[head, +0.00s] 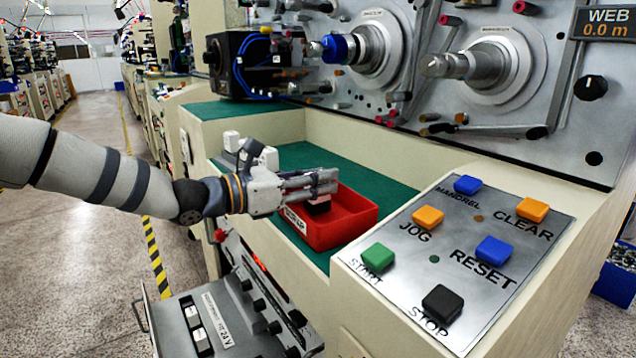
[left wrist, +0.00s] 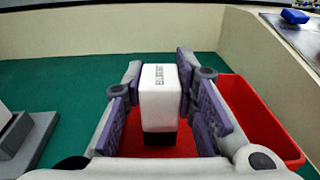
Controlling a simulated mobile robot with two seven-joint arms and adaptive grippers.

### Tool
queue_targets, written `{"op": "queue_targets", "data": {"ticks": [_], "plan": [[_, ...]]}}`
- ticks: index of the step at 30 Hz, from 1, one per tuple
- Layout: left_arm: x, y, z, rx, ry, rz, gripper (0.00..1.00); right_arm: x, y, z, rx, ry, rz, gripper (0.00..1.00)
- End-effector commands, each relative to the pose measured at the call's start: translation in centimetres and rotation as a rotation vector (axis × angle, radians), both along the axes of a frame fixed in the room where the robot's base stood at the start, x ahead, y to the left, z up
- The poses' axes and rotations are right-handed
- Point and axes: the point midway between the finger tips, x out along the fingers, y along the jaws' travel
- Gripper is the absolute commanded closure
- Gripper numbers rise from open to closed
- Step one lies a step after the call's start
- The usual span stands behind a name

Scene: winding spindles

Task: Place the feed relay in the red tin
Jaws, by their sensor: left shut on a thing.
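The feed relay, a white block with a black base and small print, is in the left wrist view (left wrist: 160,92) between my fingers. In the head view only its dark lower part (head: 318,206) shows below the fingertips. My left gripper (head: 326,184) is shut on it, with a purple-padded finger on each side in the left wrist view. The red tin (head: 352,226) stands on the green mat, and the relay is over its inside. The tin's red floor and right wall (left wrist: 262,122) show around the relay. I cannot tell whether the relay touches the floor. My right gripper is not in view.
A button panel (head: 465,250) is at the right of the tin. A black box with blue cables (head: 250,65) and the spindles (head: 375,50) are behind. An open panel (head: 235,318) juts out below.

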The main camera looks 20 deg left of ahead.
Motion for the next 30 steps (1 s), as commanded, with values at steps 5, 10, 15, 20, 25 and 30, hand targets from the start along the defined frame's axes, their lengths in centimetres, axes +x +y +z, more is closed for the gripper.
{"op": "queue_targets", "data": {"ticks": [5, 10, 15, 20, 25, 30], "plan": [[0.0, 0.0, -0.3, 0.000, -0.005, 0.000, 1.00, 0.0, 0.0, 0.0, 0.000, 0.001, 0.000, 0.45], [0.0, 0.0, -0.5, 0.000, -0.004, 0.000, 1.00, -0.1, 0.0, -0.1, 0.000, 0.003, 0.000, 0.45], [0.0, 0.0, -1.1, -0.001, -0.002, -0.001, 1.00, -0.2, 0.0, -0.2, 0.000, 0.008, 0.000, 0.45], [0.0, 0.1, -1.9, 0.001, 0.003, 0.000, 1.00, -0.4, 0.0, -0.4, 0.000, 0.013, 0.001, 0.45], [-0.1, 0.1, -2.3, 0.006, 0.010, -0.001, 0.56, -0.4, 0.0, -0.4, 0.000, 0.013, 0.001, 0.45], [-0.2, 0.0, -2.6, 0.009, 0.016, -0.003, 0.54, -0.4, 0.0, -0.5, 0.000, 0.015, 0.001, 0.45]]}}
